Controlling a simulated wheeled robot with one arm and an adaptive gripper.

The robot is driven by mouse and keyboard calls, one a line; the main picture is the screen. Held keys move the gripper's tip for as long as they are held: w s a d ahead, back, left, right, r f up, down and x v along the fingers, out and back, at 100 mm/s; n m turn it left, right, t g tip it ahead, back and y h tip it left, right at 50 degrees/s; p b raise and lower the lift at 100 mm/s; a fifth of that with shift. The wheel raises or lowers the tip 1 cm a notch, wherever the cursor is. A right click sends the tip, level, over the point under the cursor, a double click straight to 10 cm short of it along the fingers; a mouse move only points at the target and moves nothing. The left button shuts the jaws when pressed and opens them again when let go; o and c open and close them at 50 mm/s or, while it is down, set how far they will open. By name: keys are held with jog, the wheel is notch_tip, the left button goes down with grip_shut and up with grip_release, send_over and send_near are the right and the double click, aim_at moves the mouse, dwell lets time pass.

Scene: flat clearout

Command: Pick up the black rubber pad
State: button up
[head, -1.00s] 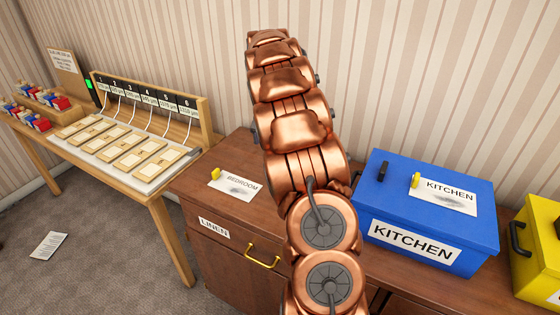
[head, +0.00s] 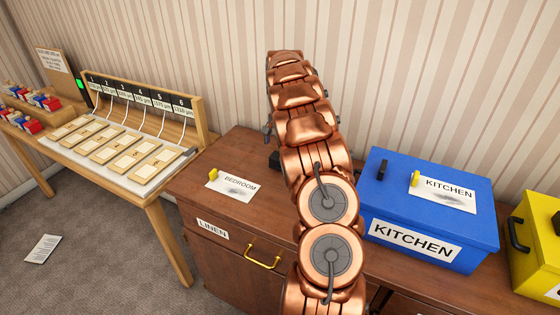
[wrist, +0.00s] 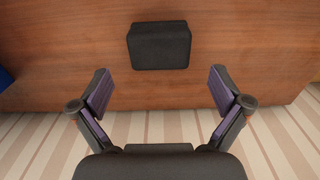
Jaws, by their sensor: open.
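The black rubber pad (wrist: 159,45) lies flat on the brown wooden cabinet top in the wrist view, a dark block with rounded edges. In the head view a dark piece that looks like the pad (head: 274,160) shows beside my arm, the rest hidden behind it. My gripper (wrist: 160,88) is open and empty. Its two fingers are spread wider than the pad, and in the wrist view the pad is beyond the fingertips, roughly centred between them and not touched.
The cabinet top (head: 238,150) carries a card marked BEDROOM (head: 233,185) on the left and a blue KITCHEN box (head: 412,235) on the right. A yellow box (head: 535,245) stands further right. The striped wall (head: 420,80) is close behind.

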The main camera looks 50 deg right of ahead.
aim_at(274, 162)
jog(key=shift+s+a+f+p, duration=0.1)
jog(key=shift+f+p, duration=0.3)
jog(key=shift+f, duration=0.05)
jog(key=shift+a+f+p, duration=0.1)
jog(key=shift+f+p, duration=0.75)
jog(key=shift+f, duration=1.15)
jog(key=shift+c, duration=0.4)
jog(key=c, duration=1)
